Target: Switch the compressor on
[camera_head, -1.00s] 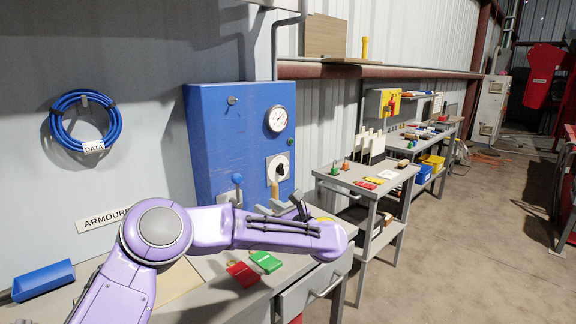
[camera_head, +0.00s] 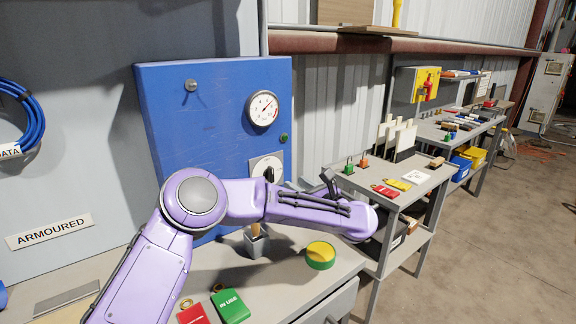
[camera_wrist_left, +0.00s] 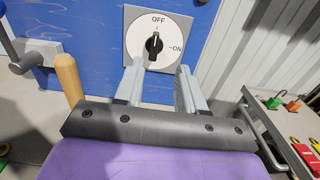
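The compressor's blue panel (camera_head: 215,110) stands against the wall with a round gauge (camera_head: 263,108) and a rotary switch plate (camera_head: 262,164). In the left wrist view, the white switch plate (camera_wrist_left: 135,42) carries a black knob (camera_wrist_left: 154,45), whose pointer faces up to OFF; ON is marked to the right. My left gripper (camera_wrist_left: 156,75) is open and empty, its two grey fingers reaching toward the plate's lower edge, below the knob. In the head view my purple left arm hides the lower switch and most of the gripper. My right gripper is not in view.
A wooden handle (camera_wrist_left: 68,78) and a grey-blue lever (camera_wrist_left: 28,55) stand left of the gripper. A green-yellow disc (camera_head: 320,255), a red tag (camera_head: 193,314) and a green tag (camera_head: 230,306) lie on the bench. A second bench (camera_head: 400,190) stands to the right.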

